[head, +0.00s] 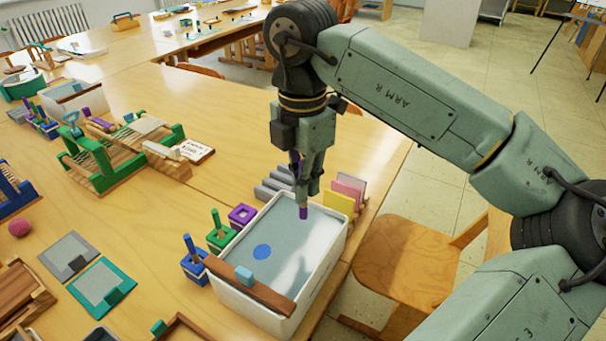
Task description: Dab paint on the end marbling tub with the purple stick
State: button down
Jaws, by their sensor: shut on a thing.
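My gripper (307,184) points down over the white marbling tub (332,258) at the table's right end. It is shut on the purple stick (303,212), whose purple tip points down over the far right part of the tub's liquid. I cannot tell whether the tip touches the surface. One round blue dab (262,252) lies on the grey liquid. The purple pot (242,215) stands empty of its stick, left of the tub. The green pot (221,238) and the blue pot (194,267) beside it hold their own sticks.
A wooden bar with a light blue block (244,275) lies across the tub's near end. A grey rack (275,187) and coloured cards (345,195) stand behind the tub. A chair (405,262) is to the right. Another white tub (75,97) stands far left.

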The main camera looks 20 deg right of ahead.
aim_at(303, 217)
jog(key=shift+f+b, duration=2.35)
jog(key=shift+f, duration=0.7)
jog(key=shift+f, duration=0.3)
jog(key=shift+r, duration=0.1)
jog(key=shift+r+p, duration=2.75)
jog(key=shift+r, duration=2.25)
jog(key=shift+f, duration=0.1)
